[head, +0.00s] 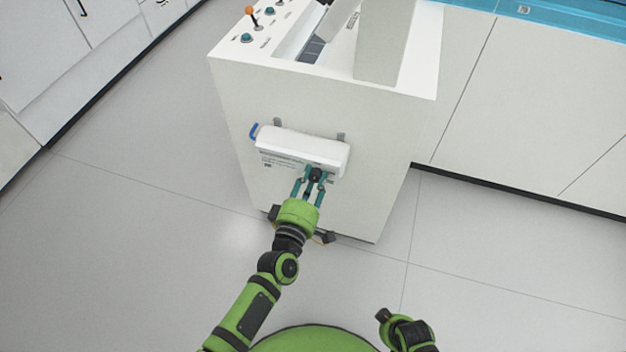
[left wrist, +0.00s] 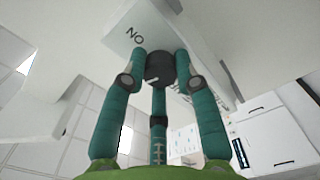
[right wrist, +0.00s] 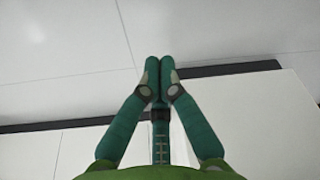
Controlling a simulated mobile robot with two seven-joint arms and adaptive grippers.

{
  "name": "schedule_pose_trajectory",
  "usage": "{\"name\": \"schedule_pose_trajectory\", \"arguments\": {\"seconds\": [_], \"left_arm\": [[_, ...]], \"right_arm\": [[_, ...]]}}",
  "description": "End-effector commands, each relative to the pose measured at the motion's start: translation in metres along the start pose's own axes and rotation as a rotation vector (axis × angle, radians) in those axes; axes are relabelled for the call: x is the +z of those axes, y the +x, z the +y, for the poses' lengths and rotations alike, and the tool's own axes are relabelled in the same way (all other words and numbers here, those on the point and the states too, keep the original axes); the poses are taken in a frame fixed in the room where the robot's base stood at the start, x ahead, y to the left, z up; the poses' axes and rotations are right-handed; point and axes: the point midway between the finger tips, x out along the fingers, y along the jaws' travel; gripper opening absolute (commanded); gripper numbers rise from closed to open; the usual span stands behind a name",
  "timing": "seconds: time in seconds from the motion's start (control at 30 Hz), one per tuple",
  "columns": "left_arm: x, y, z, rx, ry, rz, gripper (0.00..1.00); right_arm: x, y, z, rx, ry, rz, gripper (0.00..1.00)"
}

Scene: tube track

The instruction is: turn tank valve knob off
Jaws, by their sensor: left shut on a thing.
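The black valve knob (head: 316,174) is on the lower front of a white box-shaped tank unit (head: 303,148) mounted on the cabinet face. My left gripper (head: 312,180) is at the knob with its teal fingers closed on it. In the left wrist view the round dark knob (left wrist: 160,67) sits between the two fingertips, with a small light mark on it and the letters "NO" on the white surface behind. My right gripper (right wrist: 159,75) is shut and empty, with its fingertips together, pointing toward plain floor and panels.
White counters (head: 520,100) stand at the right. Grey floor (head: 130,230) is clear at left and right.

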Motion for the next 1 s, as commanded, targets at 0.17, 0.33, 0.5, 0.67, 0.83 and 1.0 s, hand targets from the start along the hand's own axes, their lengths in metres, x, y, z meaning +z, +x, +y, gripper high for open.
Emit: {"name": "schedule_pose_trajectory", "arguments": {"seconds": [0.17, 0.33, 0.5, 0.67, 0.83, 1.0], "left_arm": [[-0.0086, 0.003, 0.0039, 0.015, -0.117, 0.018, 0.0], [-0.0086, 0.0029, 0.0034, 0.015, -0.195, 0.018, 0.0], [-0.0087, 0.0029, 0.0035, 0.015, -0.24, 0.017, 0.0], [-0.0087, 0.0028, 0.0034, 0.015, -0.257, 0.017, 0.0], [-0.0086, 0.0027, 0.0033, 0.014, -0.259, 0.017, 0.0], [-0.0086, 0.0026, 0.0031, 0.014, -0.258, 0.017, 0.0]], "right_arm": [[0.0043, -0.0016, -0.0002, -0.001, 0.004, -0.02, 0.0], [0.0038, -0.0046, -0.001, -0.002, 0.005, -0.025, 0.0], [0.0071, -0.0059, -0.0019, -0.004, 0.006, -0.035, 0.0], [0.0065, -0.0069, -0.0021, -0.004, 0.006, -0.036, 0.0], [0.0036, -0.0082, -0.002, -0.004, 0.006, -0.03, 0.0], [0.0035, -0.0081, -0.002, -0.004, 0.006, -0.03, 0.0]]}}
